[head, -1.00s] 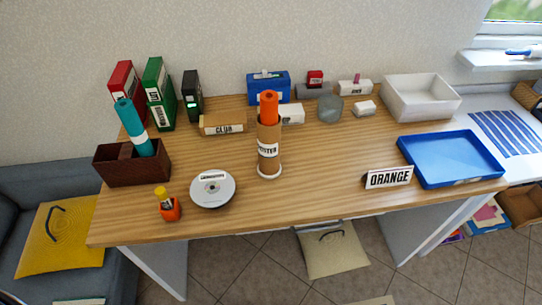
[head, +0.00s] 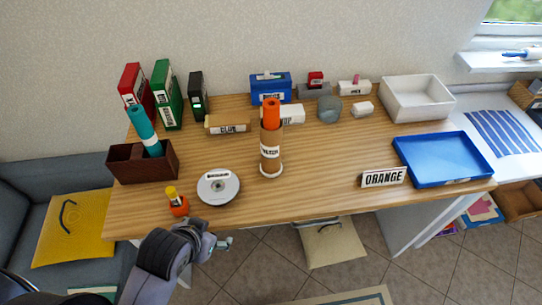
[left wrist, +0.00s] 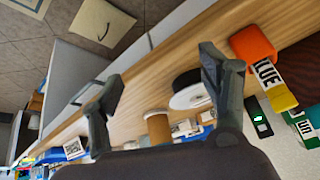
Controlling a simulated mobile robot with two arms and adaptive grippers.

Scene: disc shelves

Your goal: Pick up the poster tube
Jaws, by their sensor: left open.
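The brown cardboard poster tube (head: 270,158) stands upright near the middle of the desk, with a white label, a white base and an orange roll (head: 271,112) out of its top. In the left wrist view a brown tube (left wrist: 158,128) shows beyond the fingers, partly hidden by the gripper body. My left gripper (head: 222,243) is at the desk's front edge, left of and nearer than the tube. Its fingers (left wrist: 160,72) are open and empty, apart from the tube. My right gripper is not in view.
A brown box (head: 120,168) with a teal roll (head: 143,130) is at left. An ORANGE sign (head: 384,177) and blue tray (head: 445,160) are at right. The desk between tube and sign is clear.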

